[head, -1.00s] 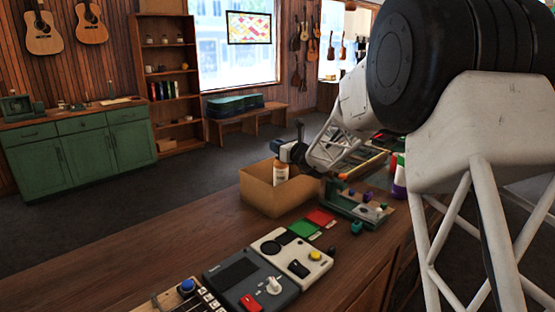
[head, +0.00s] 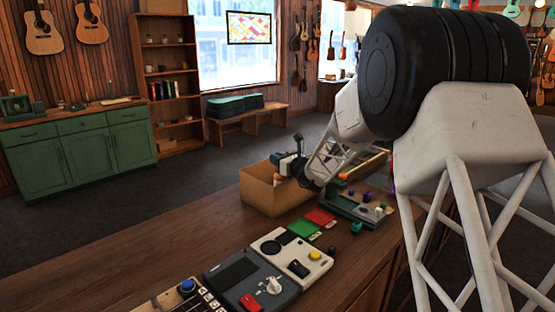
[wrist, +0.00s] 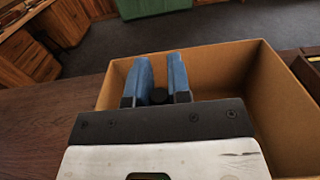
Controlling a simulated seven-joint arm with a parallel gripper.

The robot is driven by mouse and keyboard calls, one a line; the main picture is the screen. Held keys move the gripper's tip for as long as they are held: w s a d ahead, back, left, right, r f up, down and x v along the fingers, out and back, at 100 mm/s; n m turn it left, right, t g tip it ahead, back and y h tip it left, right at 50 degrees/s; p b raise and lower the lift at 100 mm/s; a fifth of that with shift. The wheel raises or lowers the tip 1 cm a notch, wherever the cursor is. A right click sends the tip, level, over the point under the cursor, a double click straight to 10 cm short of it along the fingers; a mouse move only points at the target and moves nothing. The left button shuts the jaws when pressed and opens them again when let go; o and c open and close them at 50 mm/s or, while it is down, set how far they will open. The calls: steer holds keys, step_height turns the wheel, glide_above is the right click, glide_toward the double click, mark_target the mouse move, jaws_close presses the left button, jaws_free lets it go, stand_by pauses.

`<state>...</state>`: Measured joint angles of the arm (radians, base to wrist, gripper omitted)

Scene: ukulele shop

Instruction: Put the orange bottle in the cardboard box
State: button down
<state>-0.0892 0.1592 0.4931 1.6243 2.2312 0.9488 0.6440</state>
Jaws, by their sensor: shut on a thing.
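The cardboard box (head: 264,192) stands open on the brown counter, and its inside and far wall (wrist: 225,60) show in the wrist view. My gripper (head: 284,164) is at the open top of the box, over its right part in the head view. Its two blue fingers (wrist: 158,78) point in over the box with a narrow gap between them. The gripper is shut on the orange bottle, which is now mostly hidden by the fingers and box wall. I cannot tell whether the bottle touches the box floor.
A green device with knobs (head: 362,207) stands close to the right of the box. Red (head: 320,217) and green (head: 303,229) pads, a cream pedal (head: 290,254) and a dark grey device (head: 250,279) lie in front. The counter left of the box is clear.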

steer(key=shift+f, duration=0.3)
steer(key=shift+f, duration=0.45)
steer(key=c, duration=1.1)
jaws_free()
steer(key=shift+s+f, duration=0.1)
steer(key=shift+f, duration=0.2)
steer(key=shift+o, duration=0.2)
steer(key=shift+f, duration=0.15)
steer(key=shift+d+r, duration=0.1)
steer(key=shift+r, duration=0.5)
steer(key=r+v, duration=0.1)
steer(key=v, duration=1)
steer(key=shift+s+d+r, duration=0.25)
